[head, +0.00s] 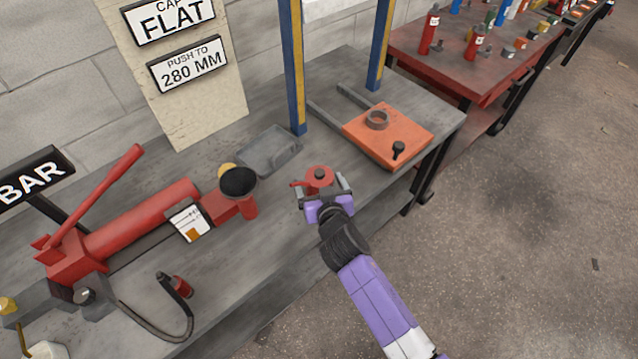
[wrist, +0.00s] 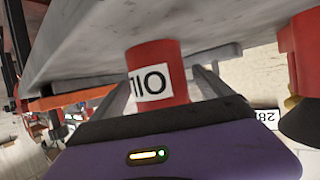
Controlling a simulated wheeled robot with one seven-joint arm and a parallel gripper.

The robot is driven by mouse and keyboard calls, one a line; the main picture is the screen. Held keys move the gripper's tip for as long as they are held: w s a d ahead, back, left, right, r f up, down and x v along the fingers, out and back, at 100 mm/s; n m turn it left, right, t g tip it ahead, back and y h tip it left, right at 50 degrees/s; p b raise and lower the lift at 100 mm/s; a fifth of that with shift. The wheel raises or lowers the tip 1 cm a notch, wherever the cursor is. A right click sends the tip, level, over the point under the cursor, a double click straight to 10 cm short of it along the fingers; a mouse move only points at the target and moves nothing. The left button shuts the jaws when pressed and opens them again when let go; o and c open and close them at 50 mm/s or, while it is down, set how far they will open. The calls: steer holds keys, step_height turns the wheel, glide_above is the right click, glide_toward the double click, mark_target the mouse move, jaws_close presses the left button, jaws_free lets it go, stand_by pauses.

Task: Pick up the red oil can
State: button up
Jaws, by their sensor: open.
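The red oil can (head: 319,174) stands on the grey bench (head: 268,196), with its round top and a short spout toward the left showing in the head view. In the wrist view the oil can (wrist: 160,72) shows a white label reading OIL, with the picture turned over. My gripper (head: 323,190) is open at the can. Its two fingers lie on either side of the can, with gaps visible in the wrist view. The can's lower part is hidden by my gripper in the head view.
A red hydraulic jack (head: 140,225) lies to the left, its dark round end near the can. A grey tray (head: 270,150) and an orange plate (head: 410,138) sit behind. A blue and yellow post (head: 294,70) rises behind the can. Open floor lies to the right.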

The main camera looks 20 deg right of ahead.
jaws_close()
stand_by(0.4)
steer(key=shift+r, duration=0.1)
